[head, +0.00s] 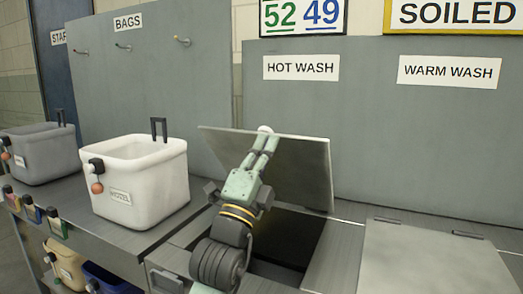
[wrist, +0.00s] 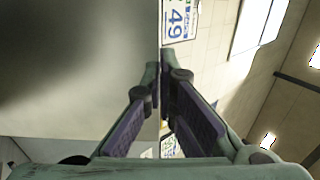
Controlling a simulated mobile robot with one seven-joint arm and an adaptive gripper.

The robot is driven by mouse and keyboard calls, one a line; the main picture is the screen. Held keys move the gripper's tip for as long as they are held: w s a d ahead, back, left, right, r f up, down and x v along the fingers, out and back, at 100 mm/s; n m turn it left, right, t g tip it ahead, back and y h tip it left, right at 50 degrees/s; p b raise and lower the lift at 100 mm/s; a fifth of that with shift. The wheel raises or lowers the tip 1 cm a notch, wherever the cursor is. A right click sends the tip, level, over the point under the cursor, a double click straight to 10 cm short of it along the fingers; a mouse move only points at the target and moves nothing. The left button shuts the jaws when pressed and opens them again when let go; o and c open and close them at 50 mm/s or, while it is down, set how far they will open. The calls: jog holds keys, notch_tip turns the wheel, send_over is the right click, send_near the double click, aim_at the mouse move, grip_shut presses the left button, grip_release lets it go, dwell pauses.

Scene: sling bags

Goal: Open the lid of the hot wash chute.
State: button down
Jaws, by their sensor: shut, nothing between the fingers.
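The hot wash chute lid (head: 305,165) is a grey metal panel. It stands raised and tilted above its dark square chute opening (head: 290,238), under the HOT WASH sign (head: 301,67). My gripper (head: 265,133) is in front of the lid, with its fingertips at the lid's upper edge. In the wrist view my gripper (wrist: 158,72) has its fingers brought together at the tips, with nothing held. The lid's grey face (wrist: 70,75) fills the left half there, its edge close to the fingertips. I cannot tell whether they touch it. My arm hides part of the opening.
The warm wash lid (head: 430,258) lies closed at the right. A white bin (head: 135,190) stands on the counter to the left, with a grey bin (head: 42,152) beyond it. More bins (head: 68,262) sit on a shelf below. A grey back panel (head: 400,130) rises behind the lids.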

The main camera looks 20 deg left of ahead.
dwell(0.3)
jog(key=w+r+g+p, duration=0.2)
jog(key=w+r+p, duration=0.2)
jog(key=w, duration=0.6)
jog(key=w+r+g+p, duration=0.2)
jog(key=w+r+p, duration=0.2)
jog(key=w, duration=0.6)
jog(key=shift+d+r+g+p, duration=0.3)
jog(key=shift+d+r, duration=0.05)
jog(key=shift+r, duration=0.1)
